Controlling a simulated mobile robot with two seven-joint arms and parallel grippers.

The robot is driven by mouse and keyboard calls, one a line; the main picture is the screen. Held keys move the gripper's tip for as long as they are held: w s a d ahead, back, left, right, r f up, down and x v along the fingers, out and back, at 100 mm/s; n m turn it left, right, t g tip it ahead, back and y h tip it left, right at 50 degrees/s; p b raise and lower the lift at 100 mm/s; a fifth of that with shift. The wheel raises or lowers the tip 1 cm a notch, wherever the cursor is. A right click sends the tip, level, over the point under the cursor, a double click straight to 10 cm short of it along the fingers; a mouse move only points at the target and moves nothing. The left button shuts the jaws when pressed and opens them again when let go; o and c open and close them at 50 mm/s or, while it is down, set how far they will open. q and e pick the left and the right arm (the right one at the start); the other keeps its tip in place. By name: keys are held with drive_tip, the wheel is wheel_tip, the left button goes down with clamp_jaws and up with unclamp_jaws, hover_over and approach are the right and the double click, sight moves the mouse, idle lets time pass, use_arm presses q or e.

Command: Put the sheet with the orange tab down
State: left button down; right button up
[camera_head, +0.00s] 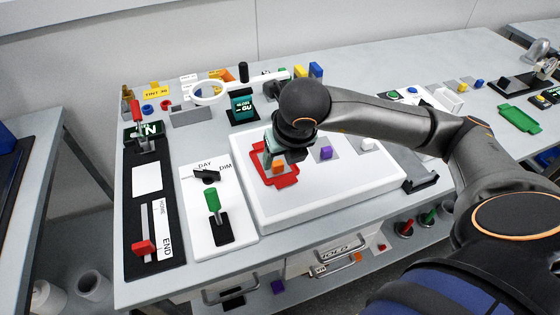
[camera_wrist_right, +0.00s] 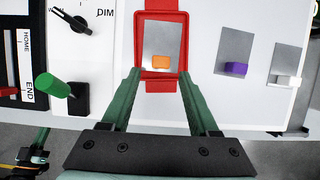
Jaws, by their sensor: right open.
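The sheet with the orange tab (camera_wrist_right: 160,40) is a grey rectangle lying inside a red frame (camera_wrist_right: 184,14) on the white light panel (camera_head: 330,195). Its orange tab (camera_head: 278,167) stands up at the near end. My right gripper (camera_wrist_right: 159,75) is open, its two green fingers on either side of the near end of the frame, close to the tab. Nothing shows held between them. In the head view the right gripper (camera_head: 279,147) covers part of the sheet. A green and black part at the lower left of the wrist view may be my left gripper; its jaws are unclear.
A sheet with a purple tab (camera_head: 326,152) and one with a white tab (camera_head: 369,145) lie to the right on the panel. A DAY/DIM knob (camera_head: 206,176) and a green-handled lever (camera_head: 212,201) stand to the left. A ring magnifier (camera_head: 208,92) stands behind.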

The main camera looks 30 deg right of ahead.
drive_tip(key=v, duration=0.9)
